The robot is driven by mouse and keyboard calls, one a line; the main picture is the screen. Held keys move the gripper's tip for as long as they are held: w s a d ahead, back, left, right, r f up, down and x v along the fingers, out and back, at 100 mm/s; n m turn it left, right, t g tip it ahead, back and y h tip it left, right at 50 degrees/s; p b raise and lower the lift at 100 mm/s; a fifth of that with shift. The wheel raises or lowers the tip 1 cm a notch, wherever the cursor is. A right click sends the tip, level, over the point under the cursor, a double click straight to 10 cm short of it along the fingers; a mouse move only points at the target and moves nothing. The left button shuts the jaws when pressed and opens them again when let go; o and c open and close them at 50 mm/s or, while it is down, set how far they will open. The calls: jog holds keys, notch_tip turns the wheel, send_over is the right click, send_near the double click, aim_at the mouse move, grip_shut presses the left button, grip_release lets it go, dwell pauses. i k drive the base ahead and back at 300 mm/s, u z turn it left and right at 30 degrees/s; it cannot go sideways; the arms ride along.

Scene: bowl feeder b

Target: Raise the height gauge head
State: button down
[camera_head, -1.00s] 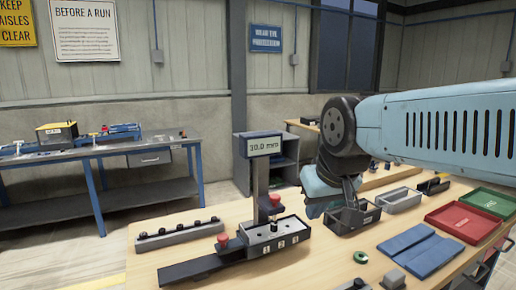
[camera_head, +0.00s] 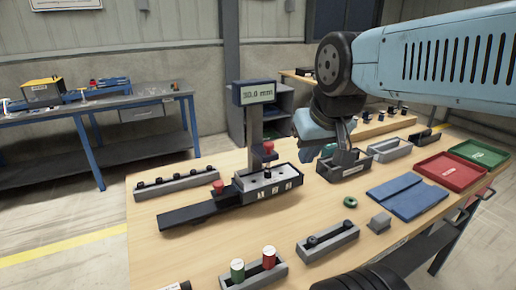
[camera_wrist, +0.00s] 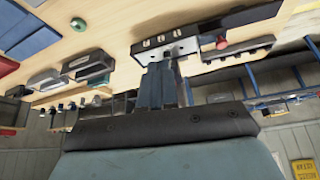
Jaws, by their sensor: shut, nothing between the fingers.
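The height gauge stands on the wooden bench, with an upright grey post (camera_head: 254,125) and a display (camera_head: 257,93) that seems to read 30.0 mm. Its head, with a red knob (camera_head: 268,147), sits low on the post above the grey block (camera_head: 266,184) marked 1, 2, 3. The block also shows upside down in the wrist view (camera_wrist: 178,47). My gripper (camera_wrist: 162,68) is shut and empty, its dark fingers together in the wrist view. In the head view my wrist hangs right of the gauge, apart from it; the fingertips are not clear there.
A dark rail with a second red knob (camera_head: 218,187) extends left from the gauge. A peg rack (camera_head: 175,184) lies behind it. Green and red cylinders (camera_head: 269,257) stand in front.

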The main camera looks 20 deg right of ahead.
aim_at(264, 153)
jog(key=k, duration=0.5)
jog(key=u, duration=0.75)
jog(key=k, duration=0.95)
jog(key=z, duration=0.95)
jog(key=i, duration=1)
